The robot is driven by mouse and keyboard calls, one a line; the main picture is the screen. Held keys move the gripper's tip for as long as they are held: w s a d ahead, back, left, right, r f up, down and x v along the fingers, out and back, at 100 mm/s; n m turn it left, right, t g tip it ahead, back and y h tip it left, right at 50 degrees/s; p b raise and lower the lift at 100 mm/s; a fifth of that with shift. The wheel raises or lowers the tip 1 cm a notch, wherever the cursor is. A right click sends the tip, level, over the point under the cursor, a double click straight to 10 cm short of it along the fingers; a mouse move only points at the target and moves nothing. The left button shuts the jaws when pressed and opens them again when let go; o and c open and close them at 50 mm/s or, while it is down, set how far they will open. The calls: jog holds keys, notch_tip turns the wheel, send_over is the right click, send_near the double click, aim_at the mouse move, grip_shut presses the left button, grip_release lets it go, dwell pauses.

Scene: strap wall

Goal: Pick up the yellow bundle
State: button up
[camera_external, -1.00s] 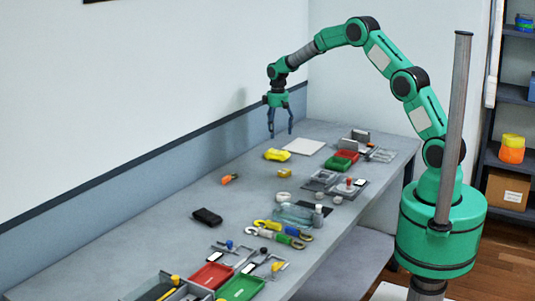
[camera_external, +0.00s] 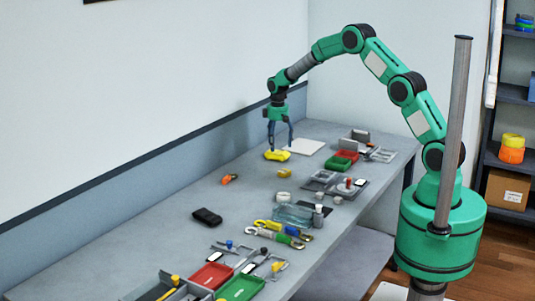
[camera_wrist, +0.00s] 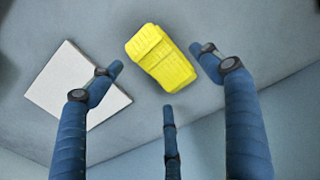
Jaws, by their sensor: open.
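The yellow bundle (camera_external: 277,155) lies on the grey bench near the wall, at the far part of the bench. In the wrist view the bundle (camera_wrist: 160,57) is a bright yellow, ribbed, folded block lying tilted. My gripper (camera_external: 279,147) points straight down just above the bundle, with its blue fingers open. In the wrist view the open fingers (camera_wrist: 160,72) stand on both sides of the bundle, with a third finger below it. I see gaps between the fingers and the bundle; the exact height above it is hard to tell.
A flat white square (camera_external: 305,146) lies close to the bundle, also in the wrist view (camera_wrist: 77,86). The wall is close behind.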

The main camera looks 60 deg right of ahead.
aim_at(278, 150)
jog(key=shift+s+f+b, duration=0.1)
jog(key=shift+f+b, duration=0.45)
jog(key=shift+f, duration=1.6)
jog(key=shift+c, duration=0.5)
jog(key=c, duration=1.2)
